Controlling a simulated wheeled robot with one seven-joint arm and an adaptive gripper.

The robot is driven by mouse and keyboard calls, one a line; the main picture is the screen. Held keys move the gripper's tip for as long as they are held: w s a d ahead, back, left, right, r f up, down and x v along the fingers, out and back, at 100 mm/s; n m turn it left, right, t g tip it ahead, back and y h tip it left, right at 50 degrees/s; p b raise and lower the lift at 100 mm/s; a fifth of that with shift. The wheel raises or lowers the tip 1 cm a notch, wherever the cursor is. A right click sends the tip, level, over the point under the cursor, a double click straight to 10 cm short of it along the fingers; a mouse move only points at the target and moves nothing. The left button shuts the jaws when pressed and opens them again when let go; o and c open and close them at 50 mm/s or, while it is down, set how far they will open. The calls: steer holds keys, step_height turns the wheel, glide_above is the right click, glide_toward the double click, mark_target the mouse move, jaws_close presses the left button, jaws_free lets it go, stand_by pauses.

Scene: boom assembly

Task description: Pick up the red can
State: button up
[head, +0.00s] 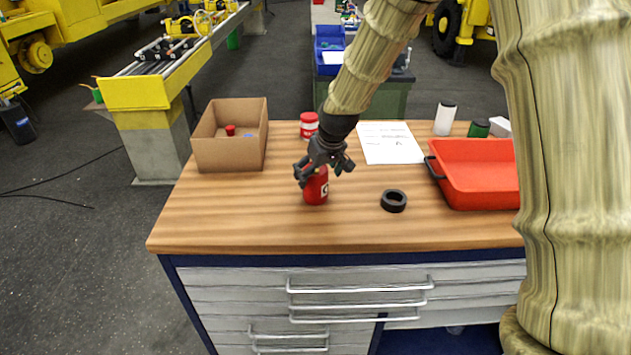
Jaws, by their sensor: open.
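The red can (316,190) stands upright on the wooden tabletop, near the middle of the table. A pale mark shows on its side. My gripper (323,172) is open and sits right at the can's upper part, coming down from above. Its dark fingers hide the can's top. I cannot tell whether the fingers touch the can.
A cardboard box (230,161) stands at the left, with a red-and-white jar (309,122) beside it. A black ring (394,201), a red tray (477,188), white paper (390,155) and a white bottle (444,120) lie rightward. The front of the tabletop (250,225) is clear.

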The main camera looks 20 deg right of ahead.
steer(key=shift+p+x, duration=1.2)
steer(key=shift+x, duration=1.2)
steer(key=shift+s+f, duration=0.1)
steer(key=shift+s, duration=0.1)
steer(key=c, duration=1.1)
